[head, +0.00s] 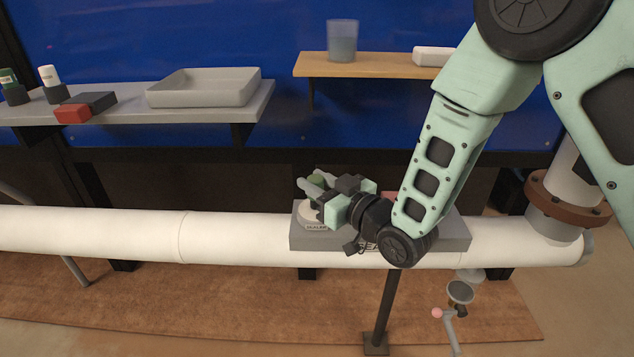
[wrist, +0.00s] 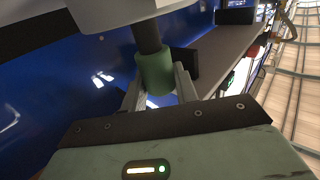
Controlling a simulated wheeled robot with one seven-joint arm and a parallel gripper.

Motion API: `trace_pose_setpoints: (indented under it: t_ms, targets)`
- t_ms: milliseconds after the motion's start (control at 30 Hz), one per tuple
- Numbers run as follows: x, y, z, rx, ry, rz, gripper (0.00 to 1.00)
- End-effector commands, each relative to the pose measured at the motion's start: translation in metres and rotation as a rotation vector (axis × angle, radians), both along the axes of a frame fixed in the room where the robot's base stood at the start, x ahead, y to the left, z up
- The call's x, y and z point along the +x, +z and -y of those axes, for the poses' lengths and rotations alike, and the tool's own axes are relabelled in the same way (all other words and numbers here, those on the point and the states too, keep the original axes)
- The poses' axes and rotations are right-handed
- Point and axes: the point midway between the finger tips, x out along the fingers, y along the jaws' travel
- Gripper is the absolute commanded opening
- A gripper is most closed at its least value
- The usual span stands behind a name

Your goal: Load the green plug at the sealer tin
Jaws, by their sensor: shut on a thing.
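The green plug (wrist: 155,72) is a short green cylinder, gripped between the two grey fingers of my gripper (wrist: 158,84) in the wrist view. A dark rod (wrist: 147,35) runs from the plug to a pale body at the top of that view; I cannot tell whether it touches that body. In the head view my gripper (head: 316,184) is shut on the plug (head: 317,180), just above the sealer tin (head: 314,222). My gripper hides part of the tin.
The grey block (head: 455,236) rests on a long white pipe (head: 100,234). Behind, a grey shelf holds a grey tray (head: 205,101), a red and black block (head: 73,113) and small bottles. A wooden shelf holds a bluish cup (head: 342,42) and a white item (head: 431,56).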

Motion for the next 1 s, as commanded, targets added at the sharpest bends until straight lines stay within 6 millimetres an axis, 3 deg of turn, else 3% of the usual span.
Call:
trace_pose_setpoints:
  t_ms: [267,1000]
  targets:
    - [-0.001,0.005,0.0,-0.003,0.0,-0.005,0.07]
    - [0.0,0.063,0.0,0.0,0.0,-0.001,0.07]
